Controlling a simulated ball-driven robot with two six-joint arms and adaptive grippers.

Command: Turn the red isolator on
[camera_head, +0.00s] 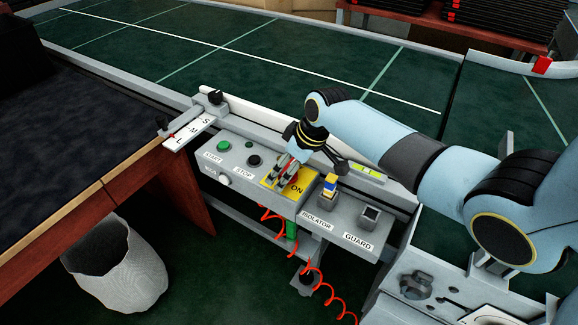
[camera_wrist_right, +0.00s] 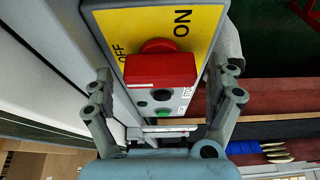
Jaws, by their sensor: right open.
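The red isolator (camera_wrist_right: 160,70) is a chunky red knob on a yellow plate (camera_wrist_right: 207,18) marked OFF and ON. In the right wrist view the knob lies between the two fingers of my right gripper (camera_wrist_right: 162,82), which are open on either side of it; I see no clear contact. Which mark the knob points to is not clear. In the head view my right gripper (camera_head: 281,179) reaches down over the yellow plate (camera_head: 297,188) on the grey control box and hides most of the knob. My left gripper is not in view.
START (camera_head: 224,145) and STOP (camera_head: 254,161) buttons sit left of the yellow plate. A small yellow-and-blue item (camera_head: 330,185) stands by the ISOLATOR label, near a GUARD socket (camera_head: 370,214). The green conveyor (camera_head: 270,60) runs behind. A red coiled cable (camera_head: 318,277) hangs below.

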